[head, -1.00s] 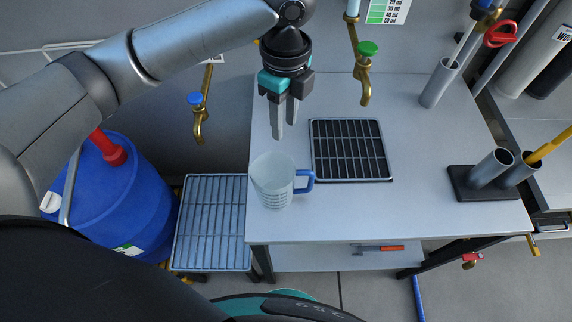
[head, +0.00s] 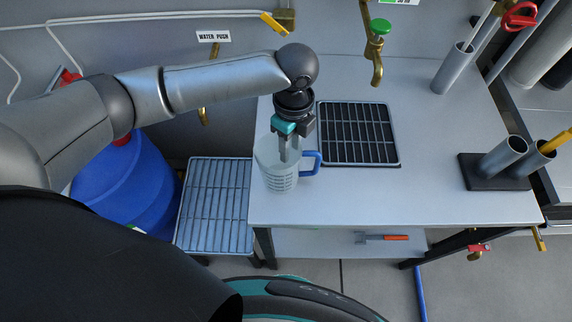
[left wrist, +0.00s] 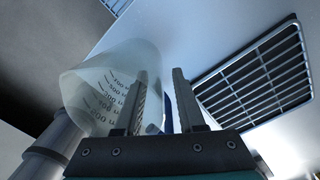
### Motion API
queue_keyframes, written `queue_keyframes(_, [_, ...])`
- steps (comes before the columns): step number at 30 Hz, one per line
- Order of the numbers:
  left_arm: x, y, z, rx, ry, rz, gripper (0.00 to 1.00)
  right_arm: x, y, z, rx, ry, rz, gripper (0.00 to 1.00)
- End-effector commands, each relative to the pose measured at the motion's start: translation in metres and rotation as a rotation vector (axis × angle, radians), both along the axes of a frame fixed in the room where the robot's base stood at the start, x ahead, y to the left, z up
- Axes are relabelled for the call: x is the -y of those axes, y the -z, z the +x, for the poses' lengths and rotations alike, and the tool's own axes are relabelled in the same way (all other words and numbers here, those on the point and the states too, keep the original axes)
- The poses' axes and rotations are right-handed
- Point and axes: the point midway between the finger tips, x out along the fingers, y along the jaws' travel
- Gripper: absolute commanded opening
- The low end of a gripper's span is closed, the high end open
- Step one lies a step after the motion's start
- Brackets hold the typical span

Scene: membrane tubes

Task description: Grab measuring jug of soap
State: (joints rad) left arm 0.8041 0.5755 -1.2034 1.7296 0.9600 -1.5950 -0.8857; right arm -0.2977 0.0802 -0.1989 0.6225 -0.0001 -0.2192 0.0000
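The measuring jug (head: 278,179) is translucent with printed graduations and a blue handle (head: 318,160) on its right side. It stands upright near the left edge of the table. My left gripper (head: 289,156) points down at the right side of the jug, its fingers overlapping the jug's wall in the head view. In the left wrist view, the jug (left wrist: 95,85) is on the left. The two fingers of my left gripper (left wrist: 160,95) are apart, with a strip of the blue handle (left wrist: 168,112) visible between them. Contact cannot be told. My right gripper is out of view.
A black drain grate (head: 357,133) lies right of the jug, below a green-knobbed tap (head: 377,58). A slatted stand (head: 215,205) and a blue barrel (head: 125,185) are at left. A black tube holder (head: 487,178) is at right. The table's front middle is clear.

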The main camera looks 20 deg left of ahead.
Motion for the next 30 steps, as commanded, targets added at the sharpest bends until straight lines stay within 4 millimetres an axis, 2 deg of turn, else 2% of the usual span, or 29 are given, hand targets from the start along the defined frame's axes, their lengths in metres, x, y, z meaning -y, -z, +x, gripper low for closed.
queue_keyframes(3, [0.0001, 0.0065, 0.0, 0.002, 0.001, 0.0, 0.39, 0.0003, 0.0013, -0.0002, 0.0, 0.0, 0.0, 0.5])
queue_keyframes(9, [0.0, 0.0061, 0.0001, 0.002, 0.001, 0.0, 0.39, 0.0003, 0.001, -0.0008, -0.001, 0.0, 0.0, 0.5])
queue_keyframes(18, [0.0001, 0.0058, 0.0001, 0.002, 0.001, -0.001, 0.05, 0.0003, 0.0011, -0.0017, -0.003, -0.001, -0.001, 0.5])
queue_keyframes(20, [0.0, 0.0058, 0.0001, 0.002, 0.001, -0.001, 0.0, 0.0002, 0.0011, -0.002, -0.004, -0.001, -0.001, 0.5])
queue_keyframes(30, [0.0, 0.0057, 0.0001, 0.002, 0.0, -0.001, 0.0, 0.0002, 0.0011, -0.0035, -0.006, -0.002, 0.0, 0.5])
